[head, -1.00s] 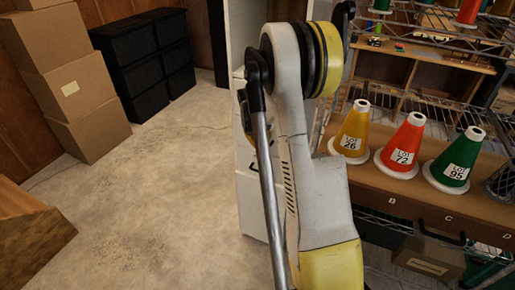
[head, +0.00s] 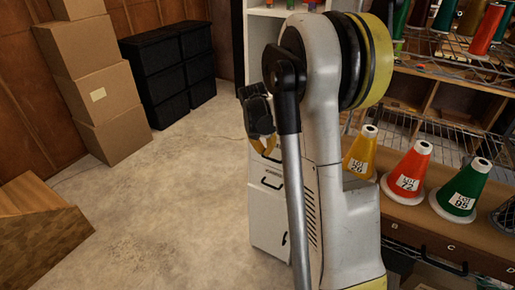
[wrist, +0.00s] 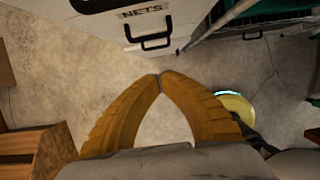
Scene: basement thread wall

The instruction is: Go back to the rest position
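My gripper (wrist: 162,77) has two ribbed orange fingers. In the wrist view their tips meet, with nothing between them and bare floor below. In the head view my gripper (head: 265,147) shows small and partly hidden behind my arm, in front of a white cabinet (head: 268,215). My arm stands bent upright in the middle of the head view, its elbow near the top.
Cardboard boxes (head: 100,95) and black drawers (head: 152,80) stand at the back left. A wooden piece (head: 40,220) lies left. The floor between is open.

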